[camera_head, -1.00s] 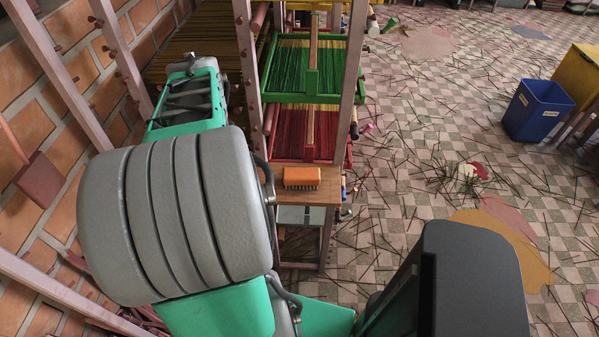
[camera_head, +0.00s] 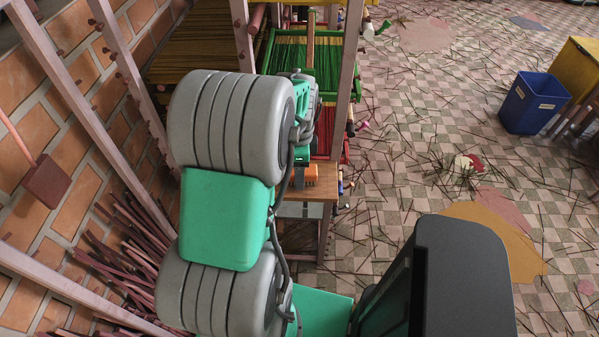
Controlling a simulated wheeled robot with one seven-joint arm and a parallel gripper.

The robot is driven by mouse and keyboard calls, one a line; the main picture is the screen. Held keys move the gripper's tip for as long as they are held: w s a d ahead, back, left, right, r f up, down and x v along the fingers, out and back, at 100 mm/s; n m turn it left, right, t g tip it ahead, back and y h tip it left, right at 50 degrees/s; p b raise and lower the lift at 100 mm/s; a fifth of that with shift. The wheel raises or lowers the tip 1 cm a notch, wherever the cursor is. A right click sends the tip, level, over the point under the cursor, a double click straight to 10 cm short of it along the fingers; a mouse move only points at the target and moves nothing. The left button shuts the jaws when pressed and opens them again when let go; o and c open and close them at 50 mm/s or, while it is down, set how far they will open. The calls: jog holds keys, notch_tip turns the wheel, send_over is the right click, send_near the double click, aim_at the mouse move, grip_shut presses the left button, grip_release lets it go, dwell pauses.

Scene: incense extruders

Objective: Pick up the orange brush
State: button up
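The orange brush (camera_head: 325,184) lies on a small wooden shelf top (camera_head: 322,208) at the end of the rack. Its left part is hidden behind my arm. My gripper (camera_head: 304,179) is mostly hidden behind my green and grey arm links; a small grey part of it shows at the left side of the brush. I cannot tell whether it touches the brush or how far apart its fingers are.
Behind the shelf, the rack holds a green-framed tray (camera_head: 310,58) of green sticks, with red sticks below. Pinkish uprights (camera_head: 347,75) stand close by. A blue bin (camera_head: 534,103) stands at right on a tiled floor strewn with sticks.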

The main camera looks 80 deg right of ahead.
grip_shut()
dwell(0.6)
jog(key=shift+r, duration=0.1)
jog(key=shift+d+r, duration=0.1)
jog(key=shift+r, duration=0.2)
notch_tip(320, 180, up, 2)
jog(key=shift+r, duration=0.2)
jog(key=s+a+r+b, duration=0.2)
jog(key=a+r+b, duration=0.1)
jog(key=a+r, duration=0.7)
jog(key=a, duration=0.4)
jog(key=shift+s, duration=0.15)
